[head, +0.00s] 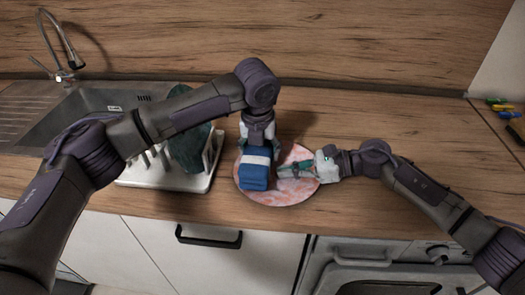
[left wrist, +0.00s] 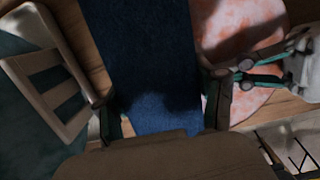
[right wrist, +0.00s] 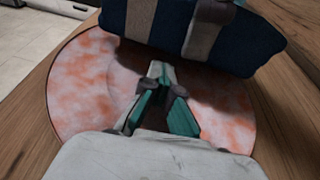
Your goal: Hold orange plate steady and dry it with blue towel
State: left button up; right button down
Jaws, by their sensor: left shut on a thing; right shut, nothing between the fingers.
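The orange plate (head: 300,192), mottled orange and white, lies flat on the wooden counter. The folded blue towel (head: 253,175) has a pale stripe and covers the plate's left part. My left gripper (head: 259,150) is shut on the towel from above. In the left wrist view the towel (left wrist: 145,60) runs between its fingers (left wrist: 165,115). My right gripper (head: 290,170) is shut and empty over the middle of the plate. In the right wrist view its fingertips (right wrist: 157,68) meet above the plate (right wrist: 85,95), just short of the towel (right wrist: 235,35). I cannot tell whether they touch the plate.
A white dish rack (head: 165,184) holding a dark teal plate (head: 188,150) stands left of the towel. A sink (head: 75,118) with a tap (head: 64,74) is behind it. Colourful small items (head: 500,105) lie at far right. The counter behind the plate is clear.

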pick_arm(q)
jog(key=shift+d, duration=1.4)
jog(key=shift+s+d+f, duration=0.15)
jog(key=shift+d+f, duration=0.05)
jog(key=shift+d, duration=0.3)
jog(key=shift+a+f, duration=0.1)
jog(key=shift+a, duration=0.8)
jog(key=shift+w+a+r, duration=0.1)
jog(key=shift+a, duration=0.45)
jog(key=shift+w+a+r, duration=0.1)
jog(key=shift+a, duration=0.45)
jog(key=shift+d+r, duration=0.1)
jog(key=shift+d, duration=0.1)
